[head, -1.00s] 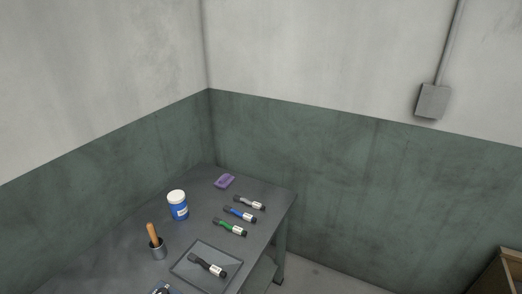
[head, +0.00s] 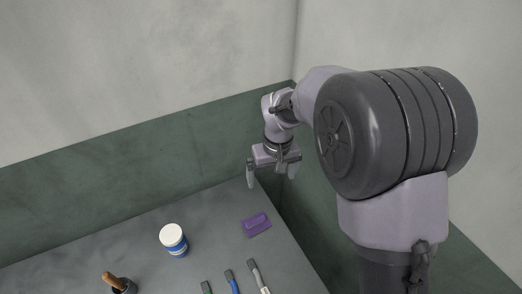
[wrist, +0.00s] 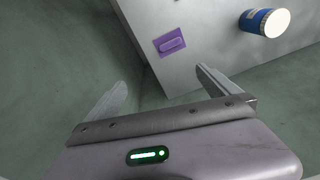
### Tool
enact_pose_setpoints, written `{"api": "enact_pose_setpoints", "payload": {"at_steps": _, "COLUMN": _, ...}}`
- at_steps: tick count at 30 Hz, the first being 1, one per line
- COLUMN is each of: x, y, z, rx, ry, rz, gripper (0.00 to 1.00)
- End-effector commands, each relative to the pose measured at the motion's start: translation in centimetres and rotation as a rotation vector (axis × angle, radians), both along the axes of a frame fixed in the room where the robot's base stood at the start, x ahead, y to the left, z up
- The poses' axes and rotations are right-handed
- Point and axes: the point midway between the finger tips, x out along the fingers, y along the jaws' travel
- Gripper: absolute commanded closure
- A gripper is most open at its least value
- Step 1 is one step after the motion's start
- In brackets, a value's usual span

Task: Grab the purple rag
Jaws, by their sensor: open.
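The purple rag (head: 256,224) is a small folded purple pad lying flat on the grey table, near its far corner. It also shows in the wrist view (wrist: 170,43), above and ahead of the fingers. My gripper (head: 270,176) is open and empty, its two fingers spread and pointing down. In the head view it hangs above and behind the rag, close to the corner walls, and does not touch it. In the wrist view my gripper (wrist: 160,85) has the table edge near its right finger.
A blue jar with a white lid (head: 173,239) stands left of the rag. A wooden-handled tool in a cup (head: 117,284) is at the front left. Several marker-like tools, one with a blue handle (head: 232,283), lie in front of the rag. Green-grey walls (head: 130,170) close in behind the table.

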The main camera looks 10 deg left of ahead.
Motion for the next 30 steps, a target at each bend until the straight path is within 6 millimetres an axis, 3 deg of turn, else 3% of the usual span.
{"api": "enact_pose_setpoints", "payload": {"at_steps": 1, "x": 0.5, "y": 1.8, "z": -2.6, "rx": -0.025, "ry": 0.030, "rz": 0.065, "gripper": 0.00}}
{"api": "enact_pose_setpoints", "payload": {"at_steps": 3, "x": 0.8, "y": 3.5, "z": -5.9, "rx": -0.051, "ry": 0.054, "rz": 0.140, "gripper": 0.00}}
{"api": "enact_pose_setpoints", "payload": {"at_steps": 6, "x": 0.8, "y": 4.8, "z": -8.9, "rx": -0.070, "ry": 0.073, "rz": 0.199, "gripper": 0.00}}
{"api": "enact_pose_setpoints", "payload": {"at_steps": 15, "x": 0.7, "y": 5.0, "z": -17.6, "rx": -0.077, "ry": 0.081, "rz": 0.214, "gripper": 0.00}}
{"api": "enact_pose_setpoints", "payload": {"at_steps": 19, "x": 0.7, "y": 4.9, "z": -20.6, "rx": -0.077, "ry": 0.079, "rz": 0.213, "gripper": 0.00}}
{"api": "enact_pose_setpoints", "payload": {"at_steps": 26, "x": 0.8, "y": 4.9, "z": -22.8, "rx": -0.076, "ry": 0.077, "rz": 0.212, "gripper": 0.00}}
{"api": "enact_pose_setpoints", "payload": {"at_steps": 30, "x": 1.0, "y": 4.8, "z": -25.7, "rx": -0.075, "ry": 0.079, "rz": 0.210, "gripper": 0.00}}
